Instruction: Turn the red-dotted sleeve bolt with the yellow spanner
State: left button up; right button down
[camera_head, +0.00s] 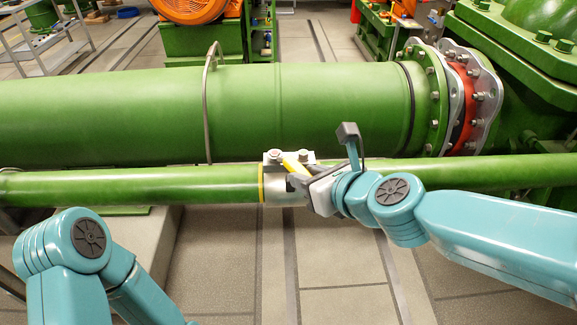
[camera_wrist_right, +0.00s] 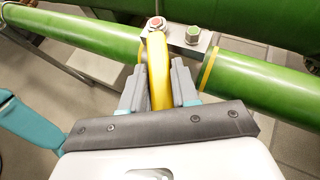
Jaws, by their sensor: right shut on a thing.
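The sleeve (camera_head: 280,192) is a grey metal clamp around the thin green pipe. Its flange carries two bolts. In the right wrist view the red-dotted bolt (camera_wrist_right: 155,23) is on the left and a green-dotted bolt (camera_wrist_right: 193,33) on the right. In the head view my right gripper (camera_head: 297,182) is at the sleeve. My left gripper is out of view.
A thick green pipe (camera_head: 150,115) runs behind the thin green pipe (camera_head: 110,183). A flanged joint with a red ring (camera_head: 467,95) is at the right. A concrete block (camera_head: 140,235) stands below at the left. The floor in front of the sleeve is clear.

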jog(key=shift+w+r, duration=0.1)
jog(key=shift+r, duration=0.25)
jog(key=shift+f, duration=0.1)
dwell(0.6)
dwell(3.8)
jog(key=shift+r+p, duration=2.25)
jog(key=shift+r, duration=0.15)
jog(key=shift+d, duration=0.1)
